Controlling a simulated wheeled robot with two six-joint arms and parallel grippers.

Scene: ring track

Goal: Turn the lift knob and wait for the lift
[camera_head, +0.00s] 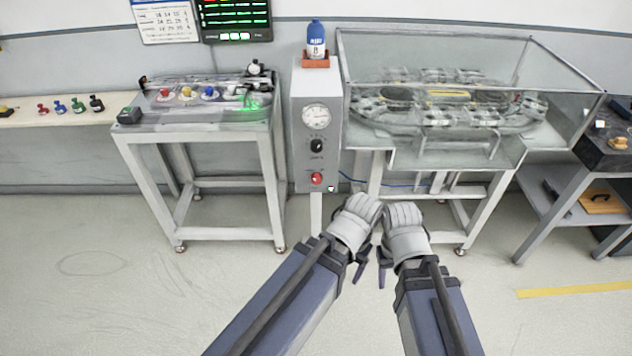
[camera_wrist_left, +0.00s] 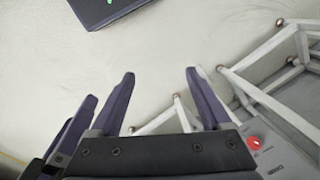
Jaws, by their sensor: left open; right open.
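A grey control post (camera_head: 302,169) stands between two tables. Its front carries a round gauge (camera_head: 316,116), a black knob (camera_head: 316,146) below it and a red button (camera_head: 316,179) near the bottom. I cannot read which label belongs to the lift. A red button (camera_wrist_left: 254,142) on a grey panel also shows in the left wrist view. My left gripper (camera_head: 361,262) is open and empty, in front of the post, below and right of the knob. Its two fingers are apart in the left wrist view (camera_wrist_left: 164,82). My right gripper (camera_head: 384,266) is open and empty, close beside the left one.
A ring track under a clear cover (camera_head: 440,70) stands on the right table. The left table (camera_head: 192,136) holds coloured knobs and a green light. A blue bottle (camera_head: 316,42) sits atop the post. A dark bench (camera_head: 603,150) is at far right. The foreground floor is clear.

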